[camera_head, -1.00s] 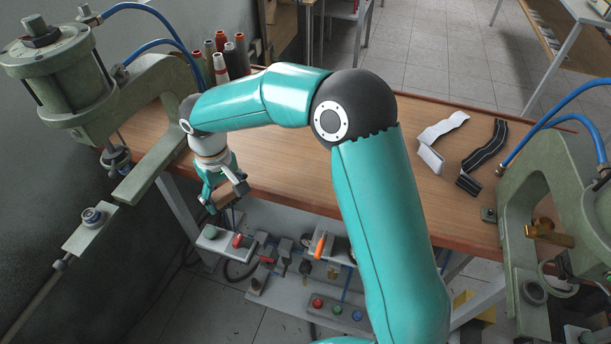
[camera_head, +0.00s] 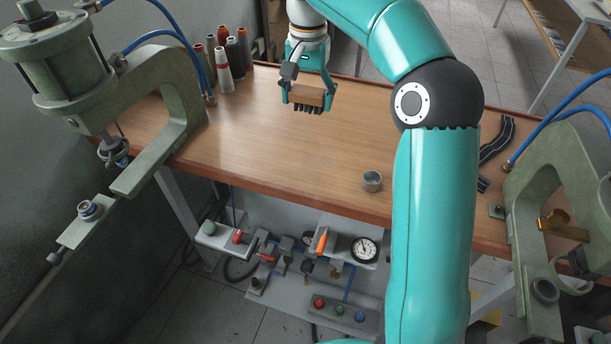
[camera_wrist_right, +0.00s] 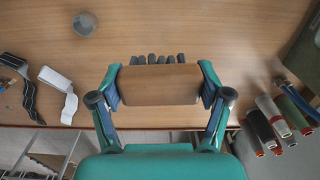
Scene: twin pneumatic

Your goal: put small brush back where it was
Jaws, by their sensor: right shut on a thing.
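The small brush (camera_head: 307,96) has a brown wooden block and dark bristle tufts pointing down. My right gripper (camera_head: 308,98) is shut on the two ends of its block and holds it over the back part of the wooden table, right of the thread spools. In the right wrist view the brush (camera_wrist_right: 160,84) lies level between the fingertips, with its bristles showing beyond the block. Whether the bristles touch the table is hard to tell. My left gripper is not in view.
Several thread spools (camera_head: 222,68) stand at the table's back left. A small metal cup (camera_head: 372,181) stands near the front edge. Green pneumatic presses stand at left (camera_head: 160,110) and right (camera_head: 540,190). A black strap (camera_head: 495,145) lies at right. The table's middle (camera_head: 240,140) is clear.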

